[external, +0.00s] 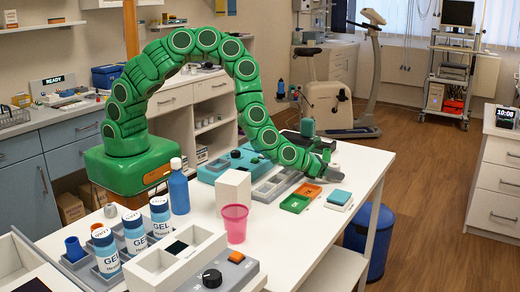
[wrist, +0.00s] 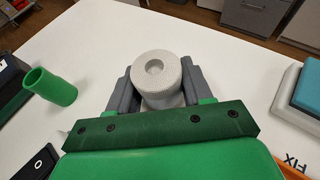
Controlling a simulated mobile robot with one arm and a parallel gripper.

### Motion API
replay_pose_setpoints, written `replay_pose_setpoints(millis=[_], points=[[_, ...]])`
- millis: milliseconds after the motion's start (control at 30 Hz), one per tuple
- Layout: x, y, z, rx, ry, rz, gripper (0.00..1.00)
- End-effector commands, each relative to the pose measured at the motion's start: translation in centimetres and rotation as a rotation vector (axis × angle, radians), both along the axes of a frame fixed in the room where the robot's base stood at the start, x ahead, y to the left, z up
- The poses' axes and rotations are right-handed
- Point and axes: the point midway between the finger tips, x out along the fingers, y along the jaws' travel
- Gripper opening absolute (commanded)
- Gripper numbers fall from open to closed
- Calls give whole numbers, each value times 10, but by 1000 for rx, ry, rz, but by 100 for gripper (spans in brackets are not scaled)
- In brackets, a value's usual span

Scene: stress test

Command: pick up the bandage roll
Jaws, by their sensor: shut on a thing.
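The bandage roll (wrist: 155,66) is a white cylinder with a round hollow in its end, in the middle of the wrist view. My gripper (wrist: 157,90) has its two grey jaws pressed against the roll's left and right sides. In the external view my gripper (external: 326,167) is low over the right part of the white table (external: 345,220). The roll is too small and too covered there to make out clearly. I cannot tell whether it touches the table or is held just above it.
A pink cup (external: 235,223), blue bottle (external: 179,188) and white block (external: 233,190) stand farther left. The far table edge is bare.

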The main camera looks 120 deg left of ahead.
Motion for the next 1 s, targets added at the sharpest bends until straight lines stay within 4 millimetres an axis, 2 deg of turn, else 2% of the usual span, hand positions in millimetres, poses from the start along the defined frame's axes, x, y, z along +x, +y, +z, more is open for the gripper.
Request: replay_pose_setpoints(millis=[267,433,1000], points=[[0,0,1,0,0,0,21],[0,0,9,0,-1,0,21],[0,0,80,-2,-3,0,21]])
